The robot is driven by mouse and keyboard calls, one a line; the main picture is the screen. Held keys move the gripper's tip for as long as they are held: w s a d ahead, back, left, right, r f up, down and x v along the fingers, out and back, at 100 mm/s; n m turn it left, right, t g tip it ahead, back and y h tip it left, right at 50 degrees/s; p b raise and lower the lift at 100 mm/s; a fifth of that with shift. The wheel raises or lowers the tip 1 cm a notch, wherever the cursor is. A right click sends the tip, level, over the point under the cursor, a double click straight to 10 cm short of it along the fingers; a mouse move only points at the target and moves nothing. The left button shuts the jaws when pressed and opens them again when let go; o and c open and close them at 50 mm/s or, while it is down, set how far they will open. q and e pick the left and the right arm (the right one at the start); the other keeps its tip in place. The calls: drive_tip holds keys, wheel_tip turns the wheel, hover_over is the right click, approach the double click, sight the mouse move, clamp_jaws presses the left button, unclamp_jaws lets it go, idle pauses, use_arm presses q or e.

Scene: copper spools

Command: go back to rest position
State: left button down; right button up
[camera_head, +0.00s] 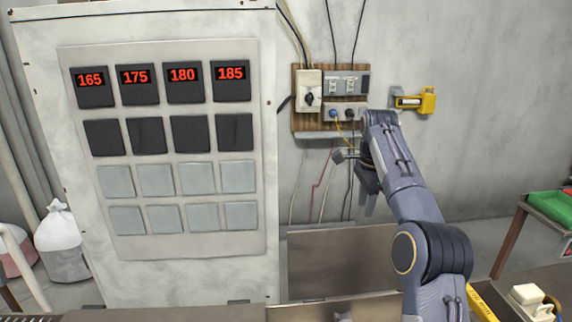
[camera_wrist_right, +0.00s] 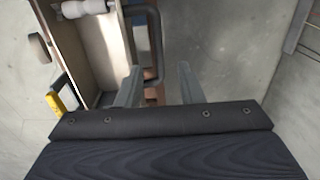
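My right arm rises from the bottom right of the head view and bends over, with its gripper (camera_head: 368,195) hanging fingers down in front of the wall, below the switch board. In the right wrist view the two grey fingers (camera_wrist_right: 160,86) stand apart with a gap between them, and I see nothing held. A dark bar-like handle and brownish parts show behind the gap; their distance is unclear. My left gripper is not in view. No copper spool can be made out.
A large white cabinet (camera_head: 180,275) with red number displays fills the left. A wooden switch board (camera_head: 300,122) and a yellow device (camera_head: 428,101) are on the wall. A metal panel (camera_head: 335,262) stands low in the middle. A green tray (camera_head: 545,203) sits on a table at right.

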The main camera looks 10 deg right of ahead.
drive_tip(key=shift+s+d+r, duration=0.1)
drive_tip(key=shift+s+r, duration=0.05)
drive_tip(key=shift+s, duration=0.05)
drive_tip(key=s+a+n+t+y+b, duration=0.35)
drive_tip(key=s+n, duration=0.65)
drive_tip(key=s, duration=0.9)
drive_tip(key=s+a+f+n+t, duration=0.1)
drive_tip(key=s+a+f+n, duration=0.2)
drive_tip(key=s+a+f, duration=0.2)
drive_tip(key=s+a+f+n+b, duration=0.1)
drive_tip(key=s+a+f+n, duration=0.3)
drive_tip(key=s+f, duration=0.6)
drive_tip(key=s+a, duration=0.1)
drive_tip(key=s, duration=0.2)
drive_tip(key=shift+a+n+t, duration=0.3)
drive_tip(key=shift+a+t, duration=0.05)
